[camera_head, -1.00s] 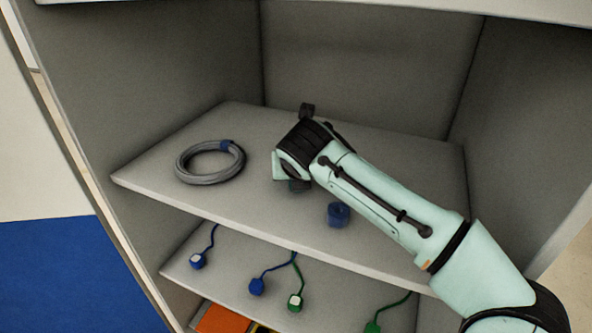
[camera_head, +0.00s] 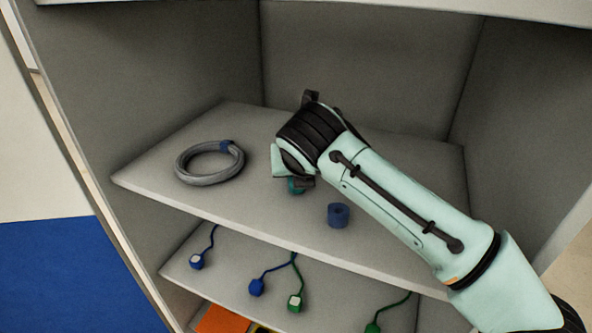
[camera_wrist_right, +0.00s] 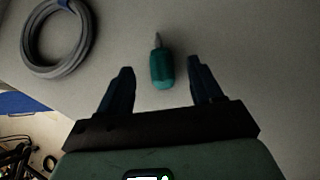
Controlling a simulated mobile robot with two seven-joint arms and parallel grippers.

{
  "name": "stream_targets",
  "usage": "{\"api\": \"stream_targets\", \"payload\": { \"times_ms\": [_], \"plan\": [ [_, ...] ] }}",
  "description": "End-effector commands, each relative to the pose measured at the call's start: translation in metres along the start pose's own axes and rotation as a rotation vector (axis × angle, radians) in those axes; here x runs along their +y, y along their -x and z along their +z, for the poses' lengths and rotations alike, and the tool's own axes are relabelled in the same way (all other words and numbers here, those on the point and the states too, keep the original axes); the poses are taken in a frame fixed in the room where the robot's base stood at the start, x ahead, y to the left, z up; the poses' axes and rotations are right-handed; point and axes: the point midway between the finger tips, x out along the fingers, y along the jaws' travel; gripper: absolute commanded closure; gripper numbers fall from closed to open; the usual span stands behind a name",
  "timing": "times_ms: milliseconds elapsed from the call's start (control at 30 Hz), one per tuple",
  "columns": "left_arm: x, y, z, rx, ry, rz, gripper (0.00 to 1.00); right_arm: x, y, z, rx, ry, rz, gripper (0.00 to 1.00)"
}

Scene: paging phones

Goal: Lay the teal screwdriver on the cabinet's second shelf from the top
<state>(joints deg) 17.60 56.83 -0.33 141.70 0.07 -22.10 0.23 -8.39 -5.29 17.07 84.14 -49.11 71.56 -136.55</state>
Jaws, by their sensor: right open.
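The teal screwdriver (camera_wrist_right: 161,68) lies on a grey shelf, between and just beyond the fingertips of my right gripper (camera_wrist_right: 162,78) in the right wrist view. Its handle is toward the gripper and its tip points away. My right gripper is open and does not hold it. In the head view, the right arm reaches over the shelf (camera_head: 250,215) of the cabinet, and only a bit of the teal handle (camera_head: 296,187) shows beneath the wrist. The fingers are mostly hidden there. My left gripper is not in view.
A coiled grey cable (camera_head: 209,163) with a blue band lies left on the same shelf. A blue cylinder (camera_head: 338,215) stands near the front edge, under the arm. The shelf below (camera_head: 225,275) holds several blue and green corded plugs, with an orange item (camera_head: 222,320) lower down.

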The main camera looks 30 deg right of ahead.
Motion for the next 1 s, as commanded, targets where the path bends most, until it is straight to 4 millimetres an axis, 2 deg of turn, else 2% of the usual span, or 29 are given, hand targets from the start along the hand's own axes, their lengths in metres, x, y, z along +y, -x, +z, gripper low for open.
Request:
{"api": "stream_targets", "payload": {
  "times_ms": [100,333,500,1000],
  "plan": [
    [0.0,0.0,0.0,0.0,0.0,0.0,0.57,0.001,0.027,0.001,-0.004,0.0,0.004,0.35],
    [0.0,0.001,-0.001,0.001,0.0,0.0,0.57,0.001,0.059,0.001,-0.001,0.001,0.002,0.35],
    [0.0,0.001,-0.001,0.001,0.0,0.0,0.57,0.0,0.066,0.0,0.0,0.001,0.0,0.35],
    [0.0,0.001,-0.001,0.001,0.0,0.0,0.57,0.0,0.066,0.0,0.0,0.001,0.0,0.35]
  ]
}}
